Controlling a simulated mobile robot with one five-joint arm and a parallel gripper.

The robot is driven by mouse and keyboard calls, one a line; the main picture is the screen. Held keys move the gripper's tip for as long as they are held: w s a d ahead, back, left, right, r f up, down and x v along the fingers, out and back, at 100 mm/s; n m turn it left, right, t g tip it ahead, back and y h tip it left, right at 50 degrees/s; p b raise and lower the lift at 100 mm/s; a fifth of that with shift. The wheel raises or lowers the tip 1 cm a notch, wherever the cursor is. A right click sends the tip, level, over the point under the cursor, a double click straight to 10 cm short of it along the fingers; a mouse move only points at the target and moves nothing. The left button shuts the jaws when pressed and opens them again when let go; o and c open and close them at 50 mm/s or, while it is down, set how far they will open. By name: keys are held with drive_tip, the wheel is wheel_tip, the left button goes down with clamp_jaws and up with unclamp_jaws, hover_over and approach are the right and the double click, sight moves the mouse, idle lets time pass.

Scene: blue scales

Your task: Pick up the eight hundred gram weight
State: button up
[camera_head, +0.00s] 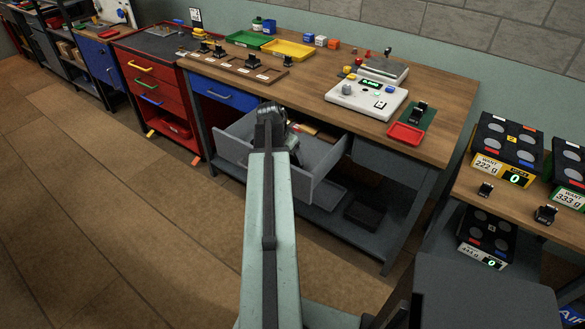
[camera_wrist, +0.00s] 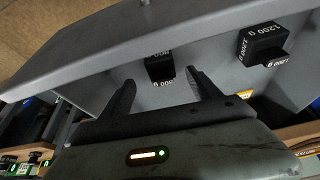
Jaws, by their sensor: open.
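A small black weight (camera_wrist: 160,68) lies in the open grey drawer, which shows in the wrist view. Its white label ends in "00 g"; the first digit is too blurred to read surely. My gripper (camera_wrist: 160,80) is open, with one dark finger to either side and the weight just ahead between the fingertips. I cannot tell whether they touch. In the head view my gripper (camera_head: 278,122) is over the open drawer (camera_head: 325,172) and hides part of its inside; the weight cannot be made out there.
A black weight marked 1200 g (camera_wrist: 262,43) stands to the right in the drawer. The drawer's front wall (camera_wrist: 90,45) rises close beyond my fingers. The workbench top (camera_head: 300,85) bears trays, a white scale (camera_head: 367,98) and small weights.

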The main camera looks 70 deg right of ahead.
sight(293, 157)
drive_tip(key=b+x, duration=0.5)
drive_tip(key=x, duration=0.1)
drive_tip(key=shift+d+f, duration=0.15)
drive_tip(key=shift+d, duration=0.05)
drive_tip(key=shift+r, duration=0.2)
clamp_jaws()
